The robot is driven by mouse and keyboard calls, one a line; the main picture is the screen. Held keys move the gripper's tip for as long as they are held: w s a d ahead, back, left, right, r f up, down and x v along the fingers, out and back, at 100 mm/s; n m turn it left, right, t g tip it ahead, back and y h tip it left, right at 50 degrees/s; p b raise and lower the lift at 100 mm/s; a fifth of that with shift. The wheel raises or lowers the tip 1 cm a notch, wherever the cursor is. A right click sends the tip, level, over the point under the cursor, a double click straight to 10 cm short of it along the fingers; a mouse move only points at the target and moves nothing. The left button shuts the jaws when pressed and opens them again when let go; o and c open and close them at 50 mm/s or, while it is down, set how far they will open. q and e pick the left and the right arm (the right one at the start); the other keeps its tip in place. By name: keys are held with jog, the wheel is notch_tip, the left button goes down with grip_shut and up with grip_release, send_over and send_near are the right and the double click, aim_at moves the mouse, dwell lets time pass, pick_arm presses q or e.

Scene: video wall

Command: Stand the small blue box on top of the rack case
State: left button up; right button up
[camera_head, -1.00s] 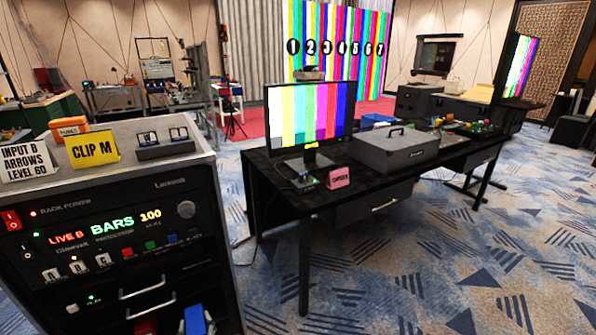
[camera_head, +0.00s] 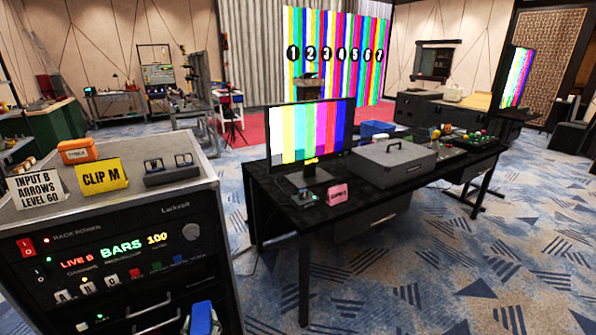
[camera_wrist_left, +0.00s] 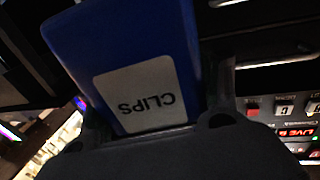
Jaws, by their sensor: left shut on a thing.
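The small blue box (camera_wrist_left: 130,40) has a white label reading CLIPS, upside down in the left wrist view. My left gripper (camera_wrist_left: 158,105) is shut on it, with a dark finger on either side. In the head view the blue box (camera_head: 201,315) shows only in part at the bottom edge, in front of the rack case's lower front. The rack case (camera_head: 130,196) stands at the left, with a flat grey top and a black front with lit controls. The box is below the level of that top. My right gripper is not in view.
A black desk (camera_head: 320,212) with a monitor (camera_head: 309,132) stands to the right.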

pick_arm(q)
jog(key=d+r+p, duration=0.1)
jog(key=r+p, duration=0.1)
jog(key=r, duration=0.1)
jog(key=s+d+r+m+h+p, duration=0.1)
jog(key=r+p, duration=0.1)
jog(key=r, duration=0.2)
jog(key=d+r+h+p, duration=0.1)
jog(key=r, duration=0.2)
jog(key=shift+s+d+r+m+t+p, duration=0.2)
jog(key=shift+d+r+m+t+p, duration=0.1)
jog(key=shift+r+m+p, duration=0.1)
jog(key=s+d+r+m+h+p, duration=0.1)
jog(key=s+d+r+h+p, duration=0.1)
jog(key=r, duration=0.8)
jog(key=shift+s+d+r+m+h+p, duration=0.15)
jog(key=shift+d+r+m+h+p, duration=0.35)
jog(key=shift+d+p, duration=1.05)
pick_arm(e)
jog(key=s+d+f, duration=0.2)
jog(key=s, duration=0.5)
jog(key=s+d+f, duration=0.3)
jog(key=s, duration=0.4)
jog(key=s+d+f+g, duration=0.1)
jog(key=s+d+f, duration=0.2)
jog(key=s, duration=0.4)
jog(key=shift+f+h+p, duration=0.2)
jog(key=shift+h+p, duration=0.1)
jog(key=shift+p, duration=0.05)
